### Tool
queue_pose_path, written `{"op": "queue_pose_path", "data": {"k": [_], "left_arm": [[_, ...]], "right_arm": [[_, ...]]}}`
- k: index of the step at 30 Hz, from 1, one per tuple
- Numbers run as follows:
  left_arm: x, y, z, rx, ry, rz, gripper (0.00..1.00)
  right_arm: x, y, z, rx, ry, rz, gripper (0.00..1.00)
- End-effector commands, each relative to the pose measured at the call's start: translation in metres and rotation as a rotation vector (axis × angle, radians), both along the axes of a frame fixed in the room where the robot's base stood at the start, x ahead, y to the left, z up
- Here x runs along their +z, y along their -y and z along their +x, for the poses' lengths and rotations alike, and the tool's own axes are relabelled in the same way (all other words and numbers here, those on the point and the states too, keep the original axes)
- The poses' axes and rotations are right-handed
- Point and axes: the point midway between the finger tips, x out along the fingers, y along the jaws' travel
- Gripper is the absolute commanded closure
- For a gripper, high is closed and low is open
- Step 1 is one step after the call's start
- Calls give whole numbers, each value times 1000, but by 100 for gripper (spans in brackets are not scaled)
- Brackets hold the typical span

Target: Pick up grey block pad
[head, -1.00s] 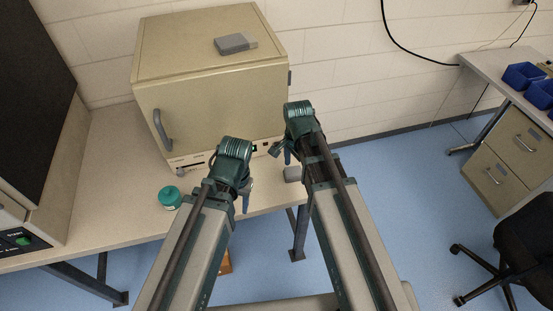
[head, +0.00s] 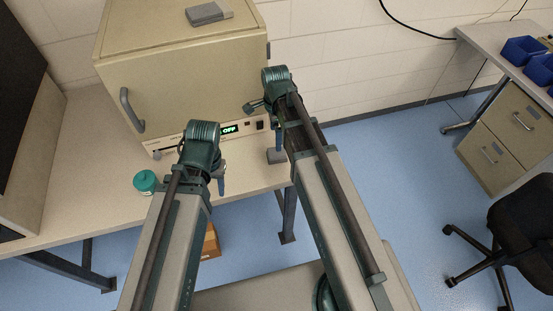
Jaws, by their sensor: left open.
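A flat grey block (head: 205,13) lies on top of the beige oven-like cabinet (head: 180,82), near its back right. A smaller grey block (head: 276,157) sits at the right end of the bench, just beyond my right gripper. I cannot tell for sure which is the grey block pad. My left gripper (head: 220,180) is open and empty over the bench's front edge, left of the smaller block. My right gripper (head: 268,122) is in front of the cabinet's right edge, above the smaller block; its jaws are too small and partly hidden to read.
A teal round jar (head: 145,182) stands on the bench (head: 95,190), left of my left gripper. A dark-fronted machine is at far left. A brown box (head: 211,242) is below the bench.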

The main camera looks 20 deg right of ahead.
Motion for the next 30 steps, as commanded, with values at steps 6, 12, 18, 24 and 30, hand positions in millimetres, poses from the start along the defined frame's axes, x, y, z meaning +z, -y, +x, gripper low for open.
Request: {"op": "queue_pose_path", "data": {"k": [6, 12, 18, 24, 30], "left_arm": [[-39, 0, 0, 0, 0, 0, 50], [-48, 0, 0, 0, 0, 0, 50], [-50, 0, 0, 0, 0, 0, 50], [-68, 0, 0, 0, 0, 0, 50], [-94, 0, 0, 0, 0, 0, 50]], "right_arm": [[-39, 0, 0, 1, 0, 0, 0], [-48, 0, 0, 1, 0, 0, 0], [-49, 0, 0, 1, 0, 0, 0], [-68, 2, -1, 0, 0, 0, 0], [-94, 3, -2, 0, 0, 0, 0]]}}
